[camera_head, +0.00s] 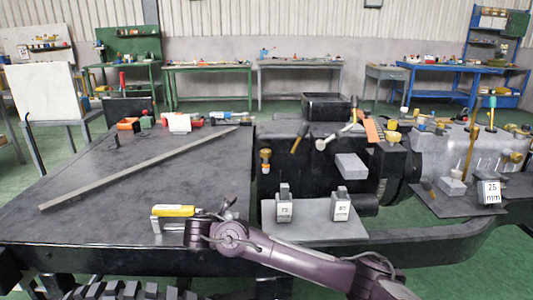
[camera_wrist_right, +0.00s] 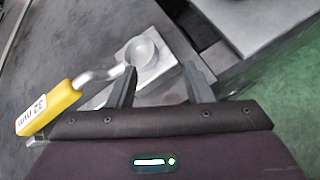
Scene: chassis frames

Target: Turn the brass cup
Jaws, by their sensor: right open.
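I cannot clearly identify the brass cup. A small brass-coloured fitting (camera_head: 265,158) sits on the front of the dark machine block in the head view. My right gripper (camera_wrist_right: 160,68) is open, with nothing between its fingertips. A yellow-handled tool (camera_head: 173,211) lies on the dark table's front edge, beside my right wrist. In the wrist view its yellow handle (camera_wrist_right: 48,108), labelled 32 mm, is left of the gripper, and its bent metal shaft reaches the left finger. A pale block with a round dish (camera_wrist_right: 142,52) is just beyond the fingertips. My left gripper is out of view.
A long grey bar (camera_head: 135,170) lies diagonally across the dark table (camera_head: 100,215). Labelled grey blocks (camera_head: 284,208) stand on a grey plate (camera_head: 310,232) to the right. Several tools clutter the machine top. Green floor shows beyond the table edge.

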